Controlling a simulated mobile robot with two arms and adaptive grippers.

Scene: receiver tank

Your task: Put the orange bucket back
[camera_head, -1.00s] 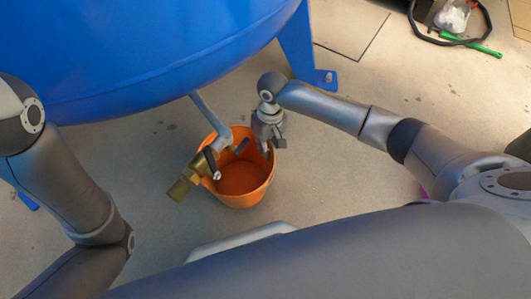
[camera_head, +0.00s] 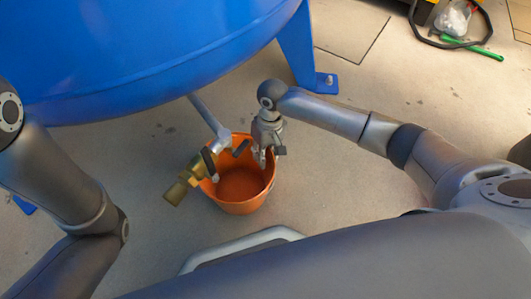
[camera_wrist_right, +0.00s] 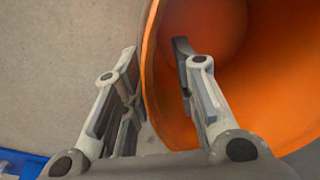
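The orange bucket (camera_head: 240,196) stands upright on the floor below the blue tank (camera_head: 150,45), under a pipe with a brass valve (camera_head: 187,180). The valve overlaps the bucket's left side in the head view. My right gripper (camera_head: 262,160) points down at the bucket's right rim. In the right wrist view my right gripper (camera_wrist_right: 156,62) is open, one finger outside the orange bucket (camera_wrist_right: 225,75) and one inside, with the rim between them. The fingers look apart from the wall. Only links of my left arm show; its gripper is out of view.
A tank leg (camera_head: 300,50) with a bolted foot stands behind my right arm. A black cable (camera_head: 412,22), a white bag (camera_head: 453,18) and a green-handled tool (camera_head: 470,47) lie at the top right. The floor right of the bucket is mostly clear.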

